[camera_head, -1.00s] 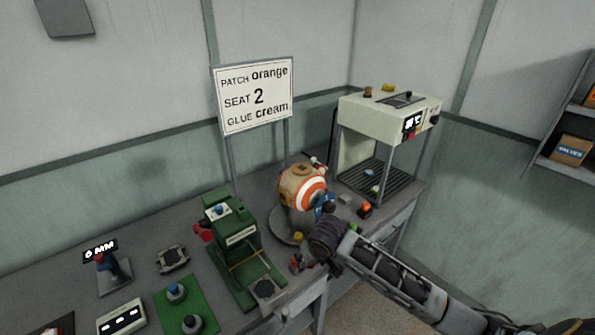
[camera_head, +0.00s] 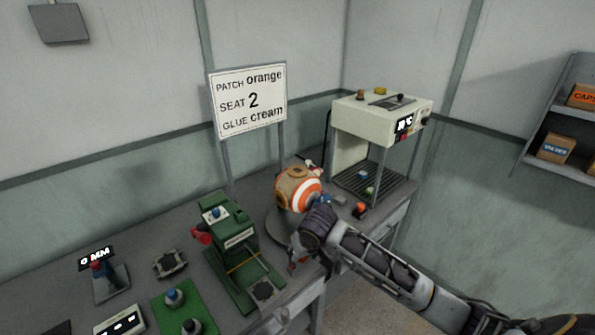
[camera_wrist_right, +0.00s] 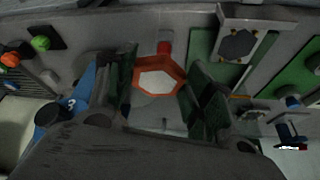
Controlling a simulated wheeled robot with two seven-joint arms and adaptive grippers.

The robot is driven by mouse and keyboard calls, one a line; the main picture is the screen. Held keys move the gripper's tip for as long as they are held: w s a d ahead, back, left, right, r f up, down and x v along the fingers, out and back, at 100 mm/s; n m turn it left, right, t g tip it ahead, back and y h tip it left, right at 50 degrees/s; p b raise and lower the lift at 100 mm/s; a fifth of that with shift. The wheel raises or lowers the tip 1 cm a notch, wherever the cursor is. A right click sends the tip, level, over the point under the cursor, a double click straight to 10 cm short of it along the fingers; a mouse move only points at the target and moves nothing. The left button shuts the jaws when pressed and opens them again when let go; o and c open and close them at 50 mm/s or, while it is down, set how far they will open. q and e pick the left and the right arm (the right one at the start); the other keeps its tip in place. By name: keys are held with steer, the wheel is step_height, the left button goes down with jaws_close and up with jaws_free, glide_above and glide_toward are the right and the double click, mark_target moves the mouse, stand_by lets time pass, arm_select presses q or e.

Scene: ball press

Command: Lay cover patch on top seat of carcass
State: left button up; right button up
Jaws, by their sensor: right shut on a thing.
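The carcass (camera_head: 297,188) is a round tan ball with orange and white rings on the side facing me. It sits on a grey round stand (camera_head: 275,222) at the back of the bench; its top shows a brown patch-like area. My right gripper (camera_head: 296,258) is in front of and below the ball, apart from it, pointing down. In the right wrist view an orange-rimmed hexagonal patch with a white middle (camera_wrist_right: 158,78) sits between the dark fingers of the right gripper (camera_wrist_right: 157,95), which are shut on it. My left gripper is not in view.
A green press (camera_head: 235,245) stands left of the ball. A cream machine (camera_head: 380,120) stands behind right. A sign (camera_head: 248,102) reads patch orange, seat 2, glue cream. A blue piece marked 3 (camera_wrist_right: 78,95) lies beside the fingers in the wrist view.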

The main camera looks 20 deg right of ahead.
steer(key=w+d+r, duration=0.1)
steer(key=w+r, duration=0.3)
steer(key=r, duration=0.3)
steer(key=w+d+r+p, duration=0.1)
steer(key=w+r, duration=0.3)
steer(key=r, duration=0.3)
steer(key=shift+d, duration=0.35)
steer(key=shift+m, duration=0.6)
steer(key=w+d+r, duration=0.1)
steer(key=r, duration=0.3)
steer(key=w+d+r+p, duration=0.1)
steer(key=w+d+r, duration=0.1)
steer(key=r, duration=0.3)
steer(key=w+d+r, duration=0.2)
steer(key=r, duration=0.2)
steer(key=shift+w+d+r+p, duration=0.15)
steer(key=shift+w+p, duration=0.1)
steer(key=shift+p, duration=0.15)
steer(key=s+f+n, duration=0.1)
steer(key=s+d+n+y, duration=0.1)
steer(key=n, duration=0.1)
steer(key=d+f+n, duration=0.1)
steer(key=shift+s+f+n, duration=0.3)
steer(key=shift+s+f, duration=0.05)
steer(key=shift+s, duration=0.05)
steer(key=shift+d, duration=0.1)
